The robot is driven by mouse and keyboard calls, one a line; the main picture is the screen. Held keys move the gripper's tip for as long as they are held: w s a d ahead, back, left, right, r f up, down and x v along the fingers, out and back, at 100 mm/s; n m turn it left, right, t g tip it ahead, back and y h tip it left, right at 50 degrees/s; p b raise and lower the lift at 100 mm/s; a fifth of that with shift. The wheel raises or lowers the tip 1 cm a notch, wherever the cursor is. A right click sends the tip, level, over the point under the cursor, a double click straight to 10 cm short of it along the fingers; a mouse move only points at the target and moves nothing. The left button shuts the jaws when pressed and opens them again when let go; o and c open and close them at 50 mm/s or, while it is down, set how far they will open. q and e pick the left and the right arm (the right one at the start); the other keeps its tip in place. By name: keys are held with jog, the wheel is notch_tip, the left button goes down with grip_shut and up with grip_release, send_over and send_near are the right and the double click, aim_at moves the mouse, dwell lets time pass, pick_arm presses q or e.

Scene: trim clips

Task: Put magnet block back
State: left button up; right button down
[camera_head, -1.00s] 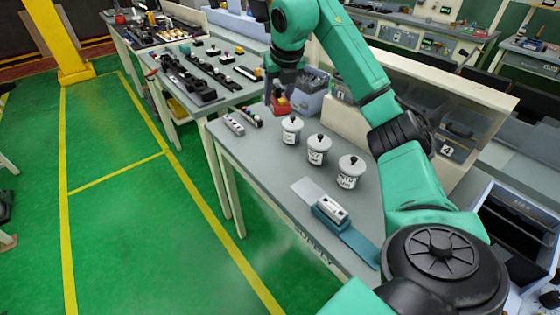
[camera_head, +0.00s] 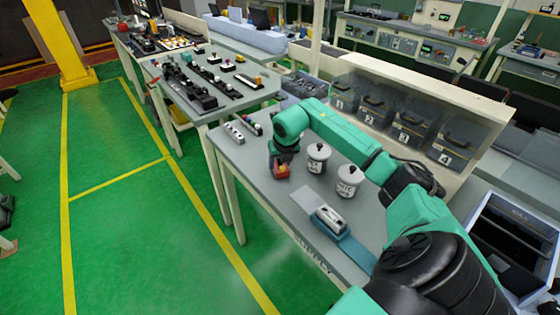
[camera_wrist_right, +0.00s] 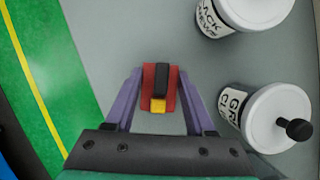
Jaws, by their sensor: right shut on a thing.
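The magnet block (camera_head: 282,172), a small red block with a yellow patch, is at the lower end of my right gripper (camera_head: 281,160) in the head view. In the right wrist view the red block (camera_wrist_right: 150,77) has a black bar on top and a yellow part on its near side. It sits between the two purple fingers of my right gripper (camera_wrist_right: 160,90), which are shut on it. It is over the grey supply table (camera_head: 262,182), left of the lidded white jars. I cannot tell whether it touches the tabletop. My left gripper is not in view.
Two white jars (camera_head: 318,158) (camera_head: 348,181) stand close right of the gripper. A white device on a blue base (camera_head: 328,219) lies nearer the front, beside a pale sheet (camera_head: 304,200). Numbered bins (camera_head: 375,106) stand behind.

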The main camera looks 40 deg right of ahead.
jog(key=shift+c, duration=1.3)
grip_release()
jog(key=b+v, duration=0.2)
jog(key=v, duration=1)
jog(key=shift+s+a, duration=0.1)
